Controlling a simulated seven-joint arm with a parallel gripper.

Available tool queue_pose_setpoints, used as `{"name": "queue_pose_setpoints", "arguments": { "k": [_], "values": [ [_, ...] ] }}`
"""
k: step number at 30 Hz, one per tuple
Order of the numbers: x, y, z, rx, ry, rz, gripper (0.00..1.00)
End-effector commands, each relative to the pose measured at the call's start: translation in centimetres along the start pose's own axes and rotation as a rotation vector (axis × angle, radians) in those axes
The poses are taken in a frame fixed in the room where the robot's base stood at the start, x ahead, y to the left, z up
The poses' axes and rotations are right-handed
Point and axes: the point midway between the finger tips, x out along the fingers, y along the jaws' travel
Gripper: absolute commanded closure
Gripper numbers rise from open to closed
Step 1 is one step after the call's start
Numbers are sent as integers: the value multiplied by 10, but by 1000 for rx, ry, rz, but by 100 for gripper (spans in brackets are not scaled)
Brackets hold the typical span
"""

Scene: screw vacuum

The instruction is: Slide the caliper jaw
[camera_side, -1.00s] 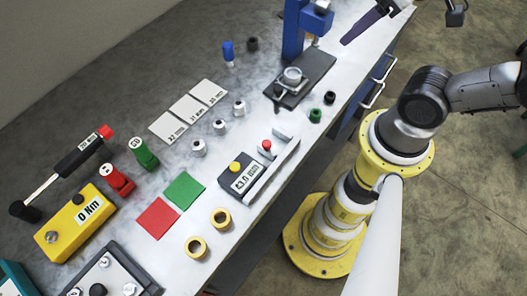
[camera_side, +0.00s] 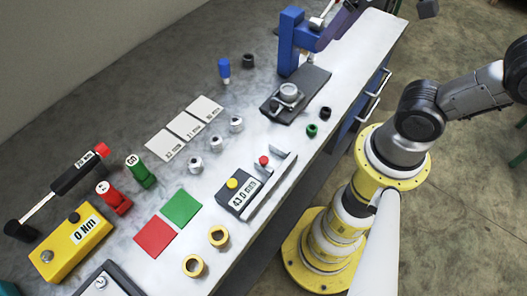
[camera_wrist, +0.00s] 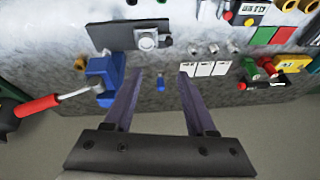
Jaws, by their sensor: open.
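The digital caliper (camera_side: 236,197) lies near the front edge of the bench, with a yellow button and a display that seems to read 43.0 mm. Its red knob (camera_side: 263,160) and grey jaws (camera_side: 283,160) are at its upper right end. In the wrist view the caliper (camera_wrist: 245,14) is at the top edge, partly cut off. My gripper (camera_wrist: 160,74) is open and empty, its two purple fingers apart over the far side of the bench. In the side view a purple finger (camera_side: 336,27) shows by the blue stand, well away from the caliper.
The blue stand (camera_side: 291,42) rises from a dark plate and is close to my fingers. White labelled cards (camera_side: 185,125), metal nuts (camera_side: 216,144), red and green squares (camera_side: 181,207) and brass rings (camera_side: 219,236) lie around the caliper. A yellow torque tester (camera_side: 70,247) is at the left.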

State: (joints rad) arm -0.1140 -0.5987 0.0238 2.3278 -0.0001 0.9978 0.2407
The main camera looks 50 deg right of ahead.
Motion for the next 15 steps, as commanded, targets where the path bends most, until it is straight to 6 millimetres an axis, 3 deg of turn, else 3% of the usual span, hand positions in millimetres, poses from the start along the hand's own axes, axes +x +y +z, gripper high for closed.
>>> {"name": "queue_pose_setpoints", "arguments": {
  "k": [3,7,12,15],
  "values": [
    [10,-34,-16,-50,-101,-18,44],
    [29,-83,-22,-142,-217,-19,44],
    [55,-143,-7,-308,-336,-4,44],
    [66,-163,6,-384,-374,5,44]
  ]
}}
